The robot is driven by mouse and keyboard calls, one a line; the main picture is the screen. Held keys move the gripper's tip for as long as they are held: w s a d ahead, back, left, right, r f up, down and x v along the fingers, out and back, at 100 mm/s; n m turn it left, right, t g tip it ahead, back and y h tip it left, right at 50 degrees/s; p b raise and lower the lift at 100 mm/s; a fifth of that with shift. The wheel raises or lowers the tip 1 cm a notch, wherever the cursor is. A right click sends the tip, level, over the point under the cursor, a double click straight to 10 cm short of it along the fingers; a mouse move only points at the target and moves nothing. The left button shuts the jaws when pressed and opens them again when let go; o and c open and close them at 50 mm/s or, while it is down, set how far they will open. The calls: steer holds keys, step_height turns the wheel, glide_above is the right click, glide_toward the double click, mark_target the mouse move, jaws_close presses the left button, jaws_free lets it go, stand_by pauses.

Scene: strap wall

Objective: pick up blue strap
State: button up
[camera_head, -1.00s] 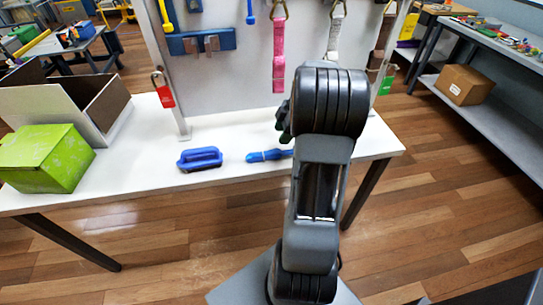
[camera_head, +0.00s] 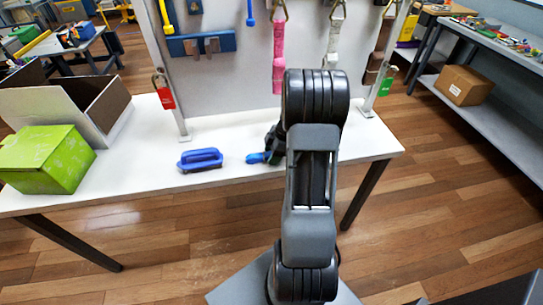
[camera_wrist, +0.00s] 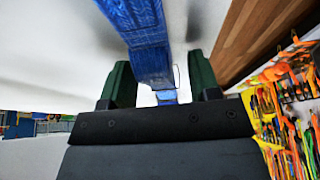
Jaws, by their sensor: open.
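The blue strap (camera_head: 257,158) lies on the white table, its left end showing beside my arm. The rest of it is hidden behind the gripper and arm. In the wrist view the blue strap (camera_wrist: 148,45) runs from the top edge down between the two dark green fingers. My gripper (camera_wrist: 159,72) is open around the strap, with a gap visible at least on the left side. In the head view my gripper (camera_head: 273,146) is a dark shape right at the strap, mostly hidden by my arm.
A blue block with a handle (camera_head: 200,160) lies left of the strap. A green box (camera_head: 45,160) and an open carton (camera_head: 75,105) stand at the table's left. A panel with hanging straps, including a pink strap (camera_head: 279,60), rises behind.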

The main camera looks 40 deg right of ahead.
steer(key=c, duration=1)
steer(key=shift+r, duration=0.15)
steer(key=shift+c, duration=0.2)
